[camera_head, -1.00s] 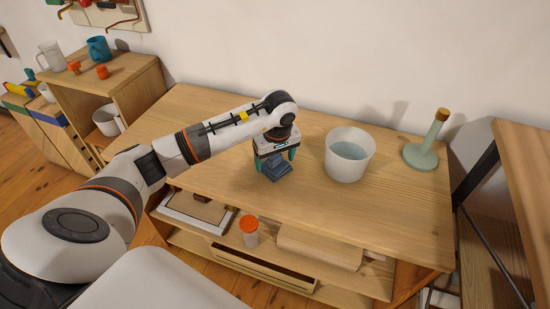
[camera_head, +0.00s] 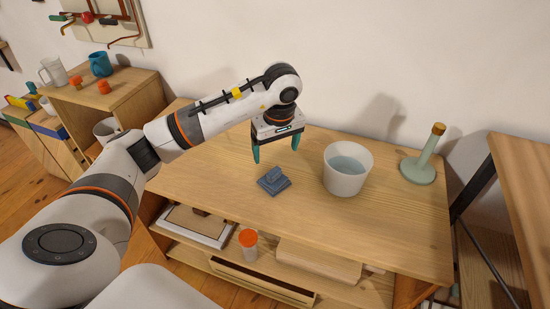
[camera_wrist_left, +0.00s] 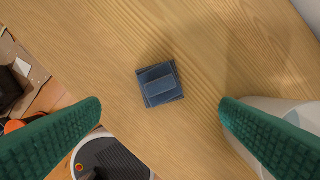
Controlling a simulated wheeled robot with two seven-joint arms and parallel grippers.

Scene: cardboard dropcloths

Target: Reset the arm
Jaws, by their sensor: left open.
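My left gripper (camera_head: 275,147) is open and empty above the wooden table (camera_head: 210,165). Its two green fingers also show wide apart in the left wrist view (camera_wrist_left: 160,108). A small blue-grey block-like object with a raised top (camera_head: 273,181) lies on the table below and in front of the gripper, apart from the fingers. It also shows in the left wrist view (camera_wrist_left: 159,85). My right gripper is not in view.
A white bucket with pale blue contents (camera_head: 346,170) stands right of the gripper. A green bottle-like item with a wide base (camera_head: 419,168) stands further right. A shelf unit with mugs (camera_head: 120,90) stands at the left. An orange-lidded jar (camera_head: 248,243) sits on the shelf below.

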